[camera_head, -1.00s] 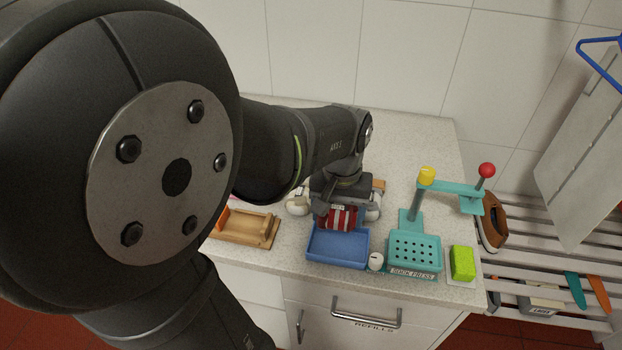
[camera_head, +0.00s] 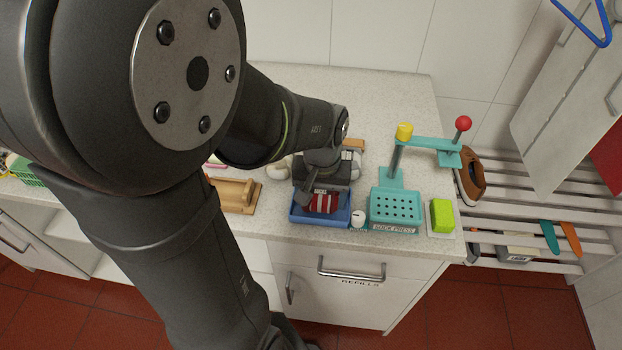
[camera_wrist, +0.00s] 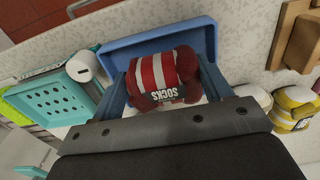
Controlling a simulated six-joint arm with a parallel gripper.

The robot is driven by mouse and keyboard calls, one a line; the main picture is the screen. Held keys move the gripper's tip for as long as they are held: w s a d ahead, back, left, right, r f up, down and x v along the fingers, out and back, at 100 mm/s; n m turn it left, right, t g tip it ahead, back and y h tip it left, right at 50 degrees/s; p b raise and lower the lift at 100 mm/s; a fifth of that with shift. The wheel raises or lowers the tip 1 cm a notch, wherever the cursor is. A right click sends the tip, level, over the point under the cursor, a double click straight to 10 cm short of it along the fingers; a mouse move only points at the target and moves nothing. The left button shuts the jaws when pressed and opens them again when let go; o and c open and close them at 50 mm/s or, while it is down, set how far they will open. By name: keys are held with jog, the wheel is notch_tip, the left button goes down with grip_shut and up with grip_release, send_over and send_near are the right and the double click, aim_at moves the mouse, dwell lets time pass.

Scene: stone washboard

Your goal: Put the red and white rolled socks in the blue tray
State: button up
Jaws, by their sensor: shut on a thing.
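The red and white rolled socks (camera_head: 322,203), with a "SOCKS" label, are held in my gripper (camera_head: 318,198). In the wrist view the socks (camera_wrist: 160,76) sit between the two blue-grey fingers of my gripper (camera_wrist: 163,85), which is shut on them. The blue tray (camera_head: 304,219) is on the counter near its front edge. In the head view the socks overlap the tray's inside. In the wrist view the tray (camera_wrist: 130,45) lies beyond the socks and is partly hidden by them. I cannot tell whether the socks touch the tray floor.
A teal sock press (camera_head: 395,207) stands right of the tray, with a small white cylinder (camera_head: 358,217) between them. A green block (camera_head: 442,215) lies farther right. A wooden holder (camera_head: 236,195) is on the left. Other rolled socks (camera_wrist: 296,108) lie behind the tray.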

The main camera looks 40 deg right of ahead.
jog(key=o, duration=0.9)
jog(key=shift+o, duration=0.2)
notch_tip(320, 180, up, 17)
jog(key=shift+r, duration=0.2)
jog(key=shift+f, duration=0.15)
notch_tip(320, 180, down, 17)
jog(key=shift+r, duration=0.55)
